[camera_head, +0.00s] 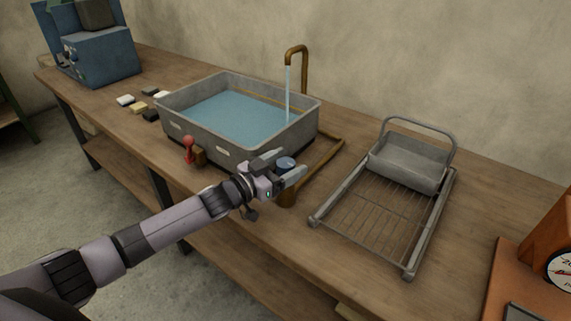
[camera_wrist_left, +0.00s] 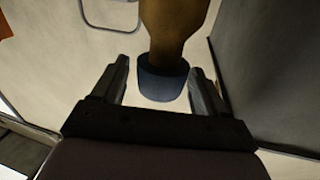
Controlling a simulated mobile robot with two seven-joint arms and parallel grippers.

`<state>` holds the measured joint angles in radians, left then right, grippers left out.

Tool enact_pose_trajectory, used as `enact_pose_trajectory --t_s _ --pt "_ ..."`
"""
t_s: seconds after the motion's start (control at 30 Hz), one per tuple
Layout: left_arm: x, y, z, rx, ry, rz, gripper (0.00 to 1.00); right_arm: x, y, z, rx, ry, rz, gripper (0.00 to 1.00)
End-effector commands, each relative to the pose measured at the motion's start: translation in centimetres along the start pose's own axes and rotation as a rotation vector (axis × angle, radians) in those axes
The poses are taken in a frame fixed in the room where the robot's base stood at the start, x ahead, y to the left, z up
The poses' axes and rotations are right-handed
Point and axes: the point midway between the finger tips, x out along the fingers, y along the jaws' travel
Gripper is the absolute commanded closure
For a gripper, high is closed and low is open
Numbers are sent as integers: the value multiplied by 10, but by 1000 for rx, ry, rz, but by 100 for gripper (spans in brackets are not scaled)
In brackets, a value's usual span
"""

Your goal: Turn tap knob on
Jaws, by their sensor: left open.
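The tap knob (camera_head: 286,163) is a small dark blue cap on a brown tap body at the front right corner of the basin. In the left wrist view the knob (camera_wrist_left: 163,83) sits between my fingers, with gaps at both sides. My left gripper (camera_head: 280,163) is open around the knob; it also shows in the left wrist view (camera_wrist_left: 161,78). A brown pipe runs from the tap to the spout (camera_head: 303,60) behind the basin. A thin stream of water (camera_head: 287,95) falls from the spout into the basin. My right gripper is not in view.
The grey basin (camera_head: 225,147) holds blue water and has a red-knobbed lever (camera_head: 188,146) at its front. A wire rack (camera_head: 372,217) stands to the right. Small blocks (camera_head: 138,108) and a blue machine (camera_head: 100,58) are at the left. An orange scale (camera_head: 545,250) stands far right.

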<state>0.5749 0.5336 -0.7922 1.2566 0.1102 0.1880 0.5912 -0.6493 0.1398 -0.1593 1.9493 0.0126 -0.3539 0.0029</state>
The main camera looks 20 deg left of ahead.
Motion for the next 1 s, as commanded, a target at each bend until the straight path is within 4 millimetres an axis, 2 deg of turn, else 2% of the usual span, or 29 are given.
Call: enact_pose_trajectory --t_s 0.17,0.4,0.6,1.0 --pt "-11 0 2 -1 -2 0 26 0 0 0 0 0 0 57" --pt "-45 0 2 0 -2 -1 26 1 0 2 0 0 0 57" --pt "-65 0 1 0 -2 0 26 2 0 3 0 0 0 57" --pt "-72 0 0 1 0 -1 26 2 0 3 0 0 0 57"
